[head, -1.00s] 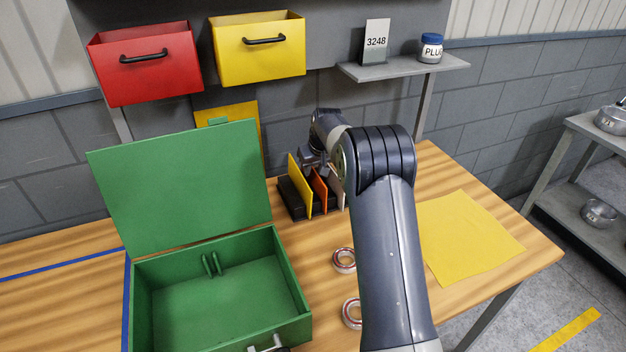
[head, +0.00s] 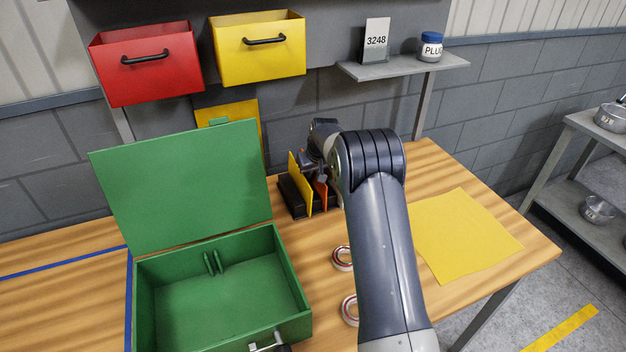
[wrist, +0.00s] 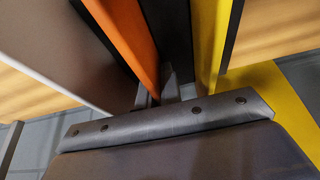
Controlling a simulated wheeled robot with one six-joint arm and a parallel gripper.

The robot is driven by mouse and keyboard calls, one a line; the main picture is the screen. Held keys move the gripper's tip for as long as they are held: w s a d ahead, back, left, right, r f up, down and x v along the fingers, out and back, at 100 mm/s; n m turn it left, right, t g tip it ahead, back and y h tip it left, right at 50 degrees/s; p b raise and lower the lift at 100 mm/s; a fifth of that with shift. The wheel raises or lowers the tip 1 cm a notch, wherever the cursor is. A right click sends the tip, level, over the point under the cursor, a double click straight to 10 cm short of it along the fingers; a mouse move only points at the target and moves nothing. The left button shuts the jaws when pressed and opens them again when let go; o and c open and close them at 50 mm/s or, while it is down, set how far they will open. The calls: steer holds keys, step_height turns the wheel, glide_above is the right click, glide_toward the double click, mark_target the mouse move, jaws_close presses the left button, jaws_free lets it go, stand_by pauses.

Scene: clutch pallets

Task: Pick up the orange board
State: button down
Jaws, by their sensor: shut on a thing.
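The orange board (head: 321,194) stands upright in a dark slotted rack (head: 291,198) on the wooden bench, between a yellow board (head: 301,184) and a pale board. My gripper (head: 318,172) is at the rack from above and hides the orange board's upper part in the head view. In the wrist view the orange board (wrist: 128,38) runs down between the two fingertips (wrist: 158,93), and my gripper is shut on it. The yellow board (wrist: 208,45) is to its right and the pale board (wrist: 85,55) to its left, both close.
An open green box (head: 222,290) stands left of the rack, its raised lid (head: 185,190) near it. Bearing rings (head: 342,257) lie in front. A yellow sheet (head: 465,235) lies right on the bench. A shelf (head: 405,68) and bins hang behind.

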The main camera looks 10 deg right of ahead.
steer(key=shift+r, duration=0.1)
stand_by(0.3)
step_height(320, 180, up, 10)
steer(key=shift+f+b, duration=0.1)
steer(key=shift+b, duration=0.65)
